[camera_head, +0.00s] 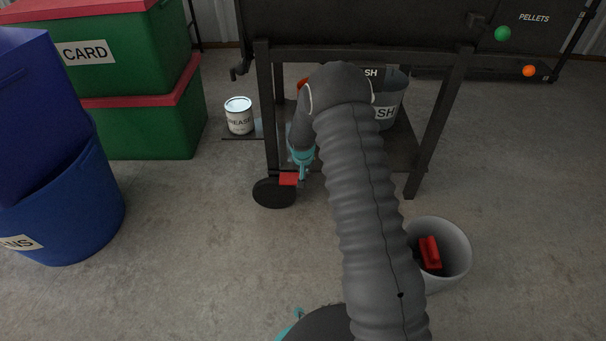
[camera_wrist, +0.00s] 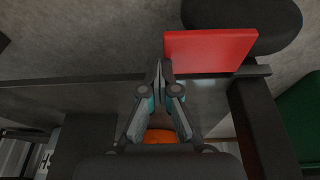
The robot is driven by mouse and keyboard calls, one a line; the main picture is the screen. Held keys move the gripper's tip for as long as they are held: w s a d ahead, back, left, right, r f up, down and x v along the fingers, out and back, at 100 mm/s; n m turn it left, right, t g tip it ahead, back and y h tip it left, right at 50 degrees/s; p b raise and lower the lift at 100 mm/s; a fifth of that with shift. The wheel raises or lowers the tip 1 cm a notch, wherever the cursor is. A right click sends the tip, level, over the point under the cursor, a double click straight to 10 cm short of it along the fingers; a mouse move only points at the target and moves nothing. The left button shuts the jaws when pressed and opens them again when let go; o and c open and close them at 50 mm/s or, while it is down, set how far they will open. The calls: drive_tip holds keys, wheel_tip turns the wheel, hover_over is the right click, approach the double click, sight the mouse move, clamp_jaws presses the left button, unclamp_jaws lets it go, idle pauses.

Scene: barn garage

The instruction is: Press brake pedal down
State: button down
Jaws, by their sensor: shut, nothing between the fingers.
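The brake pedal is a flat red plate (camera_head: 288,179) beside the black caster wheel (camera_head: 272,194) at the front left leg of the dark stand. In the wrist view the red pedal (camera_wrist: 210,52) lies just right of the fingertips, with the dark wheel (camera_wrist: 245,18) beyond it. My gripper (camera_head: 304,174) reaches down at the pedal's right end. In the wrist view my gripper (camera_wrist: 159,68) has its fingertips together and empty, close to the pedal's left edge. I cannot tell whether they touch it.
The dark stand (camera_head: 440,120) has a low shelf with a labelled bucket (camera_head: 390,106). A grease can (camera_head: 239,118) stands left of it. A pale bucket (camera_head: 455,250) holds a red object. Green bins (camera_head: 150,125) and a blue tub (camera_head: 75,215) stand left.

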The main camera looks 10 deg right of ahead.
drive_tip(key=shift+s+d+f, duration=0.15)
drive_tip(key=shift+f, duration=0.1)
drive_tip(key=d+p+v, duration=0.2)
drive_tip(key=v, duration=1.2)
drive_tip(key=shift+w+d+r+p, duration=0.2)
drive_tip(key=shift+w+d+p, duration=0.15)
drive_tip(key=shift+w, duration=0.1)
